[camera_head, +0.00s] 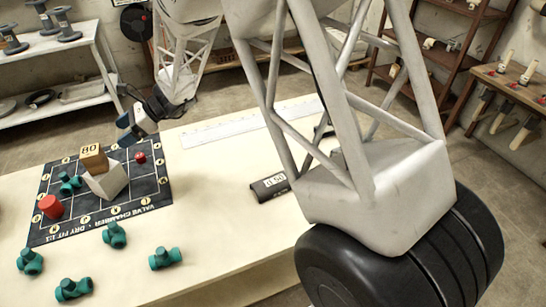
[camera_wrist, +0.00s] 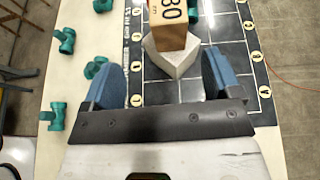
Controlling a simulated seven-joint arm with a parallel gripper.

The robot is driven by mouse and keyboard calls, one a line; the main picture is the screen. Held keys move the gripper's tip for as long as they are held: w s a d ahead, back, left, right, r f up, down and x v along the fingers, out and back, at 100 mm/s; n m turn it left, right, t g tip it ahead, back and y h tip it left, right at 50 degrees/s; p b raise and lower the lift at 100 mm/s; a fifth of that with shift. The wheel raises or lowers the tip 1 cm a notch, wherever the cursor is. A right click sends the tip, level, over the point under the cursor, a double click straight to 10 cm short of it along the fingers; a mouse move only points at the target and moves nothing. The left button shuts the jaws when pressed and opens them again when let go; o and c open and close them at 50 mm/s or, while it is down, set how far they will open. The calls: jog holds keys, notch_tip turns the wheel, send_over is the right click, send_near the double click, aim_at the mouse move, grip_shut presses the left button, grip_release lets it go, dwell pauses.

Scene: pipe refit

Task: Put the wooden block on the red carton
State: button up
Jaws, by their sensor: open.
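The wooden block (camera_head: 93,158), tan and marked 80, appears to rest on a pale grey-white block (camera_head: 106,182) on the dark gridded mat. In the wrist view the wooden block (camera_wrist: 172,20) is at the top centre, with the pale block (camera_wrist: 172,58) below it in the picture. A red cylinder (camera_head: 51,207) stands at the mat's left edge, and a smaller red piece (camera_head: 141,157) near its back right. I see no box-shaped red carton. My gripper (camera_head: 130,127) is open and empty behind and right of the block. Its blue fingers (camera_wrist: 160,66) are spread wide.
Green pipe fittings lie on the mat (camera_head: 152,185) and along the table's near left, one fitting (camera_head: 165,258) nearest my base. A black labelled object (camera_head: 270,187) lies on the table at right. The table (camera_head: 215,215) between it and the mat is clear.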

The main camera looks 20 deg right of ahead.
jog(key=s+d+r+n+h, duration=0.3)
jog(key=s+d+r+n, duration=0.15)
jog(key=s+d, duration=0.35)
jog(key=s+d+r+n+h, duration=0.35)
jog(key=s+d+r, duration=0.2)
jog(key=s, duration=0.45)
jog(key=s+d+r+n+t+h, duration=0.1)
jog(key=s+d+n+h, duration=0.2)
jog(key=s+d, duration=0.5)
jog(key=s+d+r+n+t+h, duration=0.1)
jog(key=s+d+n+h, duration=0.3)
jog(key=s+d, duration=0.5)
jog(key=s+n, duration=0.2)
jog(key=s, duration=0.3)
jog(key=shift+d+t, duration=0.25)
jog(key=shift+t, duration=0.15)
